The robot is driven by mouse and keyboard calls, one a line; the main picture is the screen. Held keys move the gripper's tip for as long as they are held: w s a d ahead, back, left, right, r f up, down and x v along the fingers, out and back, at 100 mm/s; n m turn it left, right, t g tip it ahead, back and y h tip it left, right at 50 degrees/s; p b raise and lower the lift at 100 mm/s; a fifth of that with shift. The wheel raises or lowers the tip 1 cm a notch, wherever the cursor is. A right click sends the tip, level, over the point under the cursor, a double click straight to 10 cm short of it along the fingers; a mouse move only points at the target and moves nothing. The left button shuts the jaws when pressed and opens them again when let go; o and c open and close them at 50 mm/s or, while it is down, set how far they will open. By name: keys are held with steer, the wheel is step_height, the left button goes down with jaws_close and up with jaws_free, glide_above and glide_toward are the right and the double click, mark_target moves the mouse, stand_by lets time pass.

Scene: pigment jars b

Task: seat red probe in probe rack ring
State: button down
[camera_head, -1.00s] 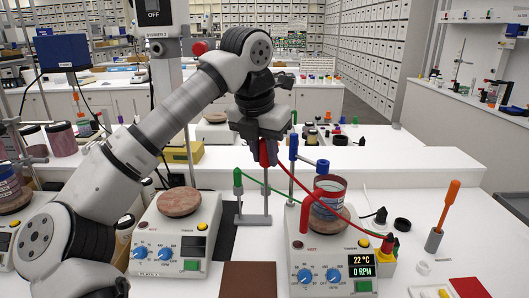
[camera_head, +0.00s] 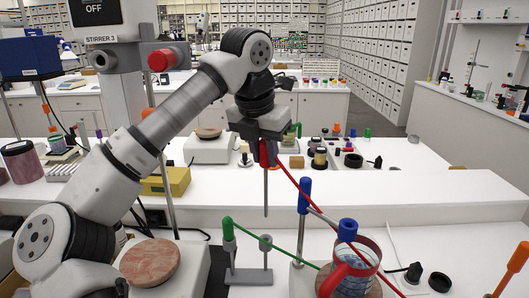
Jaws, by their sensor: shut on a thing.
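My gripper (camera_head: 262,150) is shut on the red probe (camera_head: 266,190). The probe hangs upright, its red handle between the fingers and its thin grey shaft pointing down. The grey probe rack (camera_head: 247,276) stands below on the bench. Its right ring (camera_head: 265,241) is empty, and the probe tip shows a little above it in the picture; I cannot tell the exact depth offset. The green probe (camera_head: 228,230) sits at the rack's left position. A red cable (camera_head: 318,208) runs from the red probe down to the right.
A red-handled mug (camera_head: 342,268) with a blue-capped item stands right of the rack. A blue-topped rod (camera_head: 304,196) stands beside it. A hotplate with a round pinkish top (camera_head: 149,261) is at left. A green cable (camera_head: 278,252) crosses low behind the mug. An orange-handled tool (camera_head: 513,268) is far right.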

steer(key=shift+w, duration=0.25)
steer(key=shift+s+r, duration=0.1)
steer(key=shift+s, duration=0.05)
